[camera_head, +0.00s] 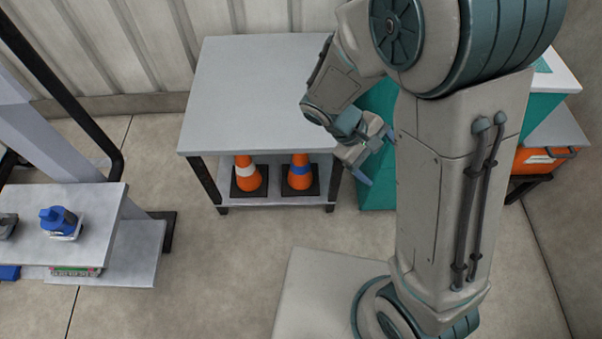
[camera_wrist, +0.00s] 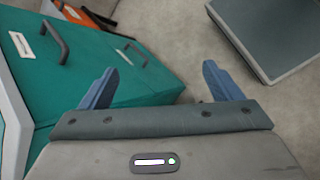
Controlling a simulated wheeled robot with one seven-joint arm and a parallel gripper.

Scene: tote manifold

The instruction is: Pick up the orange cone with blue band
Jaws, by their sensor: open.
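The orange cone with a blue band (camera_head: 299,173) stands upright on a dark square base, on the lower shelf of the grey table. A second orange cone, with a white band (camera_head: 247,174), stands to its left on the same shelf. The tabletop above hides the tops of both cones. My gripper (camera_head: 376,161) is in the air to the right of the blue-banded cone, beside the table's right end. In the wrist view its two blue fingers (camera_wrist: 158,85) are spread apart with nothing between them. No cone shows in the wrist view.
The grey table (camera_head: 255,85) has a bare top and dark legs. A teal cabinet (camera_wrist: 90,65) stands close to my gripper, with an orange box (camera_head: 537,160) farther right. A bench at left holds a blue item (camera_head: 58,220). The floor before the table is clear.

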